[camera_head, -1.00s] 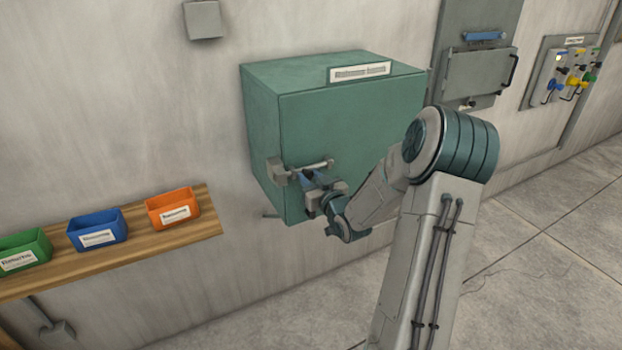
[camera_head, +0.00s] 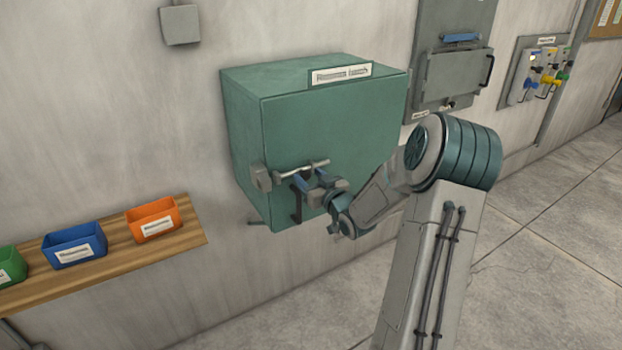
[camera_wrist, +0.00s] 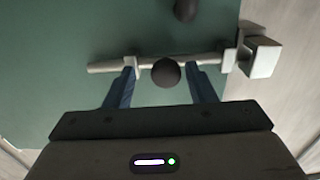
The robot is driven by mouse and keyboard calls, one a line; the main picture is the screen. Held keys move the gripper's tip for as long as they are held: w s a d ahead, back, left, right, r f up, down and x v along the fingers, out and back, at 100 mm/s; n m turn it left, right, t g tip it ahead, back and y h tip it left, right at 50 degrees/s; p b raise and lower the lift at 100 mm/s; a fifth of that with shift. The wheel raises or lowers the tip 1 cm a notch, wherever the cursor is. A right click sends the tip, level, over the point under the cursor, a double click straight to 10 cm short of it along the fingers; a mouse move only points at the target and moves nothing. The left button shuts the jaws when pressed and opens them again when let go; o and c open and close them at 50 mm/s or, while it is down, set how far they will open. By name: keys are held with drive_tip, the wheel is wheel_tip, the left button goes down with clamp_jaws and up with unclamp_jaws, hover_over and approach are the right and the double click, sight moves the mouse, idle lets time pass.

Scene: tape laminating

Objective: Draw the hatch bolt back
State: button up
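A green wall cabinet (camera_head: 335,115) carries a pale metal bolt rod (camera_head: 318,164) low on its front. A grey keeper block (camera_head: 262,177) sits at the left end of the rod; in the wrist view, which is turned over, it shows at the right (camera_wrist: 262,56). My gripper (camera_head: 305,181) is at the bolt. In the wrist view its blue fingers (camera_wrist: 163,78) stand apart on either side of the bolt's dark round knob (camera_wrist: 166,73). The knob is closer to the right finger; contact is unclear. Whether the rod's tip is inside the keeper is hard to tell.
A shelf (camera_head: 185,240) with coloured bins is at the left. A grey wall panel (camera_head: 453,80) with a blue bar and a valve board (camera_head: 540,70) are at the right.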

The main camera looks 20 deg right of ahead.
drive_tip(key=shift+a, duration=0.1)
drive_tip(key=s+d+b, duration=0.1)
drive_tip(key=s+b, duration=0.2)
drive_tip(key=s, duration=1)
drive_tip(key=shift+s+d, duration=0.35)
drive_tip(key=s+a+m+g+h, duration=0.1)
drive_tip(key=s+a+g, duration=1.4)
drive_tip(key=s+a, duration=0.4)
drive_tip(key=shift+s+a+h, duration=0.15)
drive_tip(key=shift+s+h, duration=0.25)
drive_tip(key=shift+s, duration=0.8)
drive_tip(key=shift+r, duration=0.1)
